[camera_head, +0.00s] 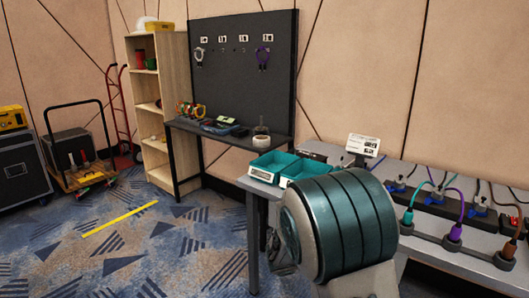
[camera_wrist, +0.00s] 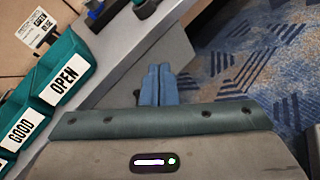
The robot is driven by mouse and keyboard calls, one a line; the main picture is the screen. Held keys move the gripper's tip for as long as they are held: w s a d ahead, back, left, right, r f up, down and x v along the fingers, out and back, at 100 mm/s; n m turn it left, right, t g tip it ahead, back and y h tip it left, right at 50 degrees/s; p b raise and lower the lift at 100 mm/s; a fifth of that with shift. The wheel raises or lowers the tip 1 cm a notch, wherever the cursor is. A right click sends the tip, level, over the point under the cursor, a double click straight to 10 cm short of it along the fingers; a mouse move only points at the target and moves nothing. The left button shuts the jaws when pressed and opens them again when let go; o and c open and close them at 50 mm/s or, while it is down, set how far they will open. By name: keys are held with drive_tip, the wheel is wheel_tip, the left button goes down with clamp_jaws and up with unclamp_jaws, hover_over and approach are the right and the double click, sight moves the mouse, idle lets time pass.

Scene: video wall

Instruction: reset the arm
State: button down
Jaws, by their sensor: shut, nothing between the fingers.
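My gripper (camera_wrist: 157,84) shows in the wrist view as two blue fingers pressed together, shut and empty. It is over the edge of a grey table (camera_wrist: 128,50), with the patterned carpet to the right. Its fingertips point away from the camera and appear clear of the teal bins. In the head view a large ribbed teal and grey part of my own arm fills the lower right. The gripper itself cannot be made out there.
Teal bins (camera_head: 268,166) stand on the table near my arm; one reads OPEN (camera_wrist: 66,78), another GOOD (camera_wrist: 22,128). Cables and plugs (camera_head: 455,232) line the right bench. A pegboard bench (camera_head: 240,134), shelf (camera_head: 154,120) and cart (camera_head: 82,178) stand behind. Carpet (camera_head: 150,240) is open at left.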

drive_tip(key=s+r+m+g+y+p, duration=0.55)
drive_tip(key=s+r+m+p, duration=0.55)
drive_tip(key=s, duration=0.5)
drive_tip(key=s+a+r+m+t+y+p, duration=0.2)
drive_tip(key=s+a+r+m+y+p, duration=0.4)
drive_tip(key=r, duration=0.5)
drive_tip(key=shift+s+a+r+m+y, duration=0.25)
drive_tip(key=shift+s+a+m+y, duration=0.35)
drive_tip(key=shift+s+a, duration=0.35)
drive_tip(key=shift+d, duration=0.1)
